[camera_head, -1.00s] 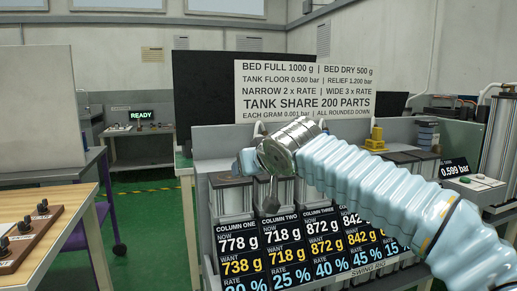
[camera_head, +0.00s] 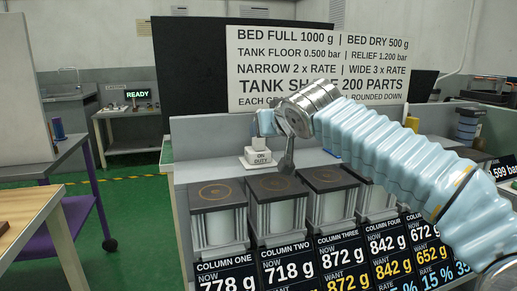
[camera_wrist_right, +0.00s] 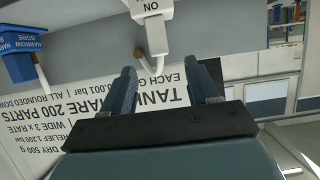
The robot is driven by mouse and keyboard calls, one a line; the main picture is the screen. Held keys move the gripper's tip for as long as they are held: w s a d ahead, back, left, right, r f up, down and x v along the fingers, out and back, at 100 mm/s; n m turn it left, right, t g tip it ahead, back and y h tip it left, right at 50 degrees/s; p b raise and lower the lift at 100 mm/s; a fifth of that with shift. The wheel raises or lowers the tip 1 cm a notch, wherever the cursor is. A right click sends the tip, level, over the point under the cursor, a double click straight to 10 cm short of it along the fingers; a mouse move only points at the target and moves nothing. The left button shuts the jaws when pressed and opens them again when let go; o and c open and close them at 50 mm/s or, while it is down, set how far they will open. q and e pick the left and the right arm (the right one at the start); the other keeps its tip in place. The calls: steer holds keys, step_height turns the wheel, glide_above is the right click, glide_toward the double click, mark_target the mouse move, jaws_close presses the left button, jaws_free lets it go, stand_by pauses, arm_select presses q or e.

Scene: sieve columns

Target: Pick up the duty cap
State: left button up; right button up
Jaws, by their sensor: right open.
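The duty cap (camera_head: 258,158) is a small white block with an upright knob, labelled "ON DUTY". It stands on the grey bench behind the columns. It also shows in the right wrist view (camera_wrist_right: 152,12), upside down at the top, its knob pointing down between the fingertips. My right gripper (camera_head: 270,124) is just above the cap in the head view, partly hidden by its own wrist. In the right wrist view the right gripper (camera_wrist_right: 164,78) has its two fingers wide apart with nothing held. I cannot tell whether they touch the knob. My left gripper is in no frame.
Several dark-topped columns (camera_head: 217,193) stand in front of the cap, with number displays (camera_head: 286,262) below. A white sign (camera_head: 300,55) rises behind. A blue "narrow bore" block (camera_wrist_right: 22,55) shows in the right wrist view. A yellow piece (camera_head: 411,123) sits behind my right arm.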

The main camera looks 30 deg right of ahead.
mark_target(258, 145)
steer(key=x, duration=0.5)
steer(key=shift+w+d+p, duration=0.1)
steer(key=shift+p, duration=0.2)
steer(key=x, duration=0.2)
steer(key=p+x, duration=0.1)
steer(key=x, duration=0.2)
steer(key=shift+f, duration=0.3)
jaws_close()
steer(key=shift+r, duration=0.1)
